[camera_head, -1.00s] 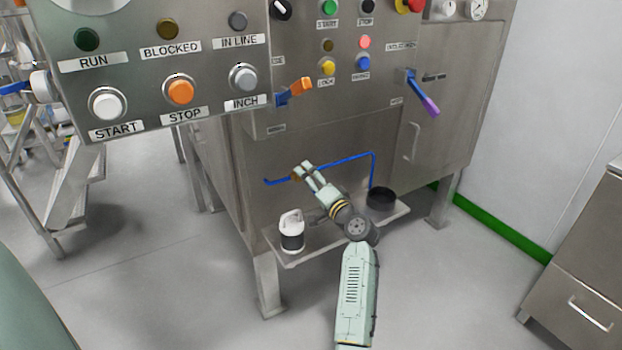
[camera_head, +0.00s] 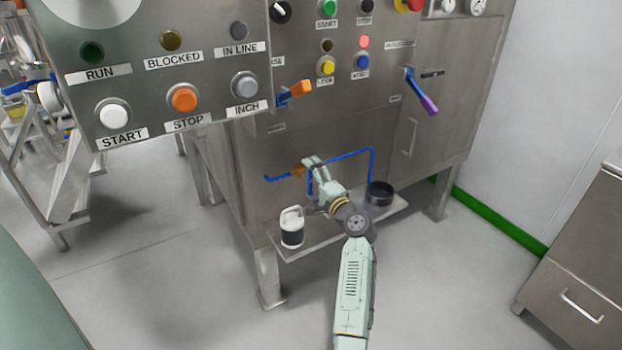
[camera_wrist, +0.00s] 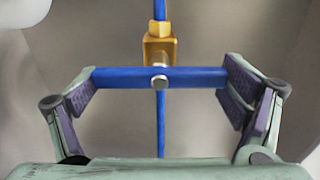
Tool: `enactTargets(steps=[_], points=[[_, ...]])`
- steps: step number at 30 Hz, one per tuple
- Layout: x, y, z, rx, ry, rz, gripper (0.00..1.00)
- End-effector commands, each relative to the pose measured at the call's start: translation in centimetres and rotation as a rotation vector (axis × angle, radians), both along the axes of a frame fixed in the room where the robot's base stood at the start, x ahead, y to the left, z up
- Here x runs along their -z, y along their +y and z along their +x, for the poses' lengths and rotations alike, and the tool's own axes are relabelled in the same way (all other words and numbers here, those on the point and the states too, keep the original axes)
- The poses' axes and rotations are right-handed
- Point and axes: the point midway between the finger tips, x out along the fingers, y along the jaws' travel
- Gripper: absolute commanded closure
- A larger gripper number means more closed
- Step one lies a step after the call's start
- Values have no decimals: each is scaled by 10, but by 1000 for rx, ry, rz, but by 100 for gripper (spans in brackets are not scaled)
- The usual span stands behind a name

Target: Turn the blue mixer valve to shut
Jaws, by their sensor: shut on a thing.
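The blue mixer valve has a blue bar handle (camera_wrist: 115,77) and a brass body (camera_wrist: 160,50) on a thin blue pipe (camera_wrist: 161,135). In the wrist view the handle lies crosswise to the pipe. My gripper (camera_wrist: 160,82) is shut on the handle, one purple pad at each end of the bar. In the head view my gripper (camera_head: 313,166) is at the valve on the front of the steel machine (camera_head: 330,130). The brass body (camera_head: 298,171) shows just left of it, and the handle is mostly hidden by the fingers.
A shelf (camera_head: 320,238) below the pipe carries a white and black canister (camera_head: 291,227) and a dark round pot (camera_head: 380,193). An orange-tipped lever (camera_head: 294,92) and a blue-purple lever (camera_head: 422,92) sit higher on the machine. A steel cabinet (camera_head: 580,250) stands at right.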

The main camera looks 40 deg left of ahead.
Motion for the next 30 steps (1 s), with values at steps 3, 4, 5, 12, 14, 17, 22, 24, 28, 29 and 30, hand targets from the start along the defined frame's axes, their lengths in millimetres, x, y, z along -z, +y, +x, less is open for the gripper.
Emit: enactTargets(steps=[3, 4, 5, 12, 14, 17, 22, 24, 28, 29, 30], points=[[0, 0, 0, 0, 6, 4, 37], [0, 0, 0, 0, 6, 4, 37], [0, 0, 0, -1, 6, 4, 37], [0, 0, 0, -1, 5, 3, 0], [0, 0, 0, -1, 4, 3, 0], [0, 0, 0, -1, 3, 2, 0], [0, -1, -1, 0, 2, 2, 0], [0, -5, -2, 0, 1, 2, 0], [1, -22, -9, 1, 2, 1, 0], [1, -28, -11, 2, 2, 1, 0], [1, -36, -14, 3, 2, 1, 0]])
